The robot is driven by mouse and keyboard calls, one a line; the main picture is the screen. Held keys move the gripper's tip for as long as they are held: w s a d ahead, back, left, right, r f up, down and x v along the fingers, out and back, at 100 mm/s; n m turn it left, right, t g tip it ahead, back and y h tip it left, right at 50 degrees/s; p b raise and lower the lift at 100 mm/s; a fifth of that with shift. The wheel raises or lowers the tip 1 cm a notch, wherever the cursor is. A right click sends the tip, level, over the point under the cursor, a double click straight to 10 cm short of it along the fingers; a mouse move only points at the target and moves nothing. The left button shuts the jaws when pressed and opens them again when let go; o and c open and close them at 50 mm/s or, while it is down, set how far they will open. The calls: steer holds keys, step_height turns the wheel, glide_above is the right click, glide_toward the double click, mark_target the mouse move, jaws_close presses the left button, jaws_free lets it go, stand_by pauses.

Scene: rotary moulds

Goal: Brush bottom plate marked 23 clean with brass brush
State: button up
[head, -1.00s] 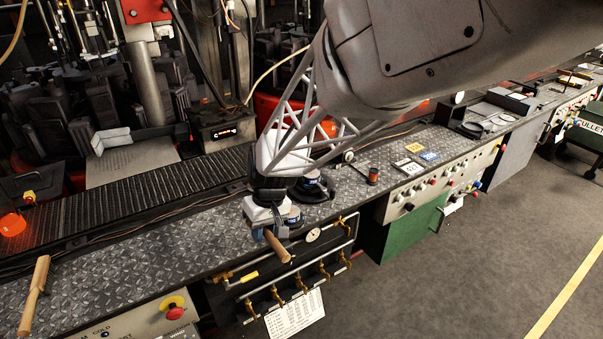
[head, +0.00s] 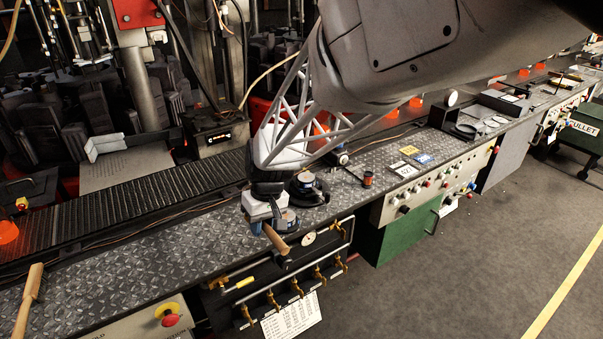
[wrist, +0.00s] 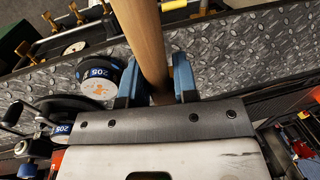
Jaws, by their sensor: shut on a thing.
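My gripper (head: 268,217) is low over the front edge of the diamond-plate bench. Its blue fingers (wrist: 157,78) are shut on a wooden handle (wrist: 143,35), which also shows in the head view (head: 276,240), sticking out past the bench's front edge. The brush head and any brass bristles are hidden, so I cannot tell what the handle belongs to. Beside the gripper are a round piece marked 205 (wrist: 98,75) and a second piece marked 205 (wrist: 62,130). I cannot make out a plate marked 23 in either view.
Another wooden-handled tool (head: 27,302) lies at the bench's left end. A red emergency button (head: 168,314) and brass valves (head: 270,300) are on the front. A dark roller track (head: 110,205) runs behind the bench.

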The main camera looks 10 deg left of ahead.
steer(key=w+d+r, duration=0.2)
steer(key=w+r, duration=0.2)
steer(key=w, duration=0.3)
steer(key=w+d+r+t+h, duration=0.1)
steer(key=w+d+r, duration=0.2)
steer(key=w, duration=0.4)
steer(key=w+d+r, duration=0.2)
steer(key=w+r, duration=0.3)
steer(key=w, duration=0.2)
steer(key=shift+d, duration=0.2)
steer(key=shift+f, duration=2.5)
steer(key=shift+r, duration=0.55)
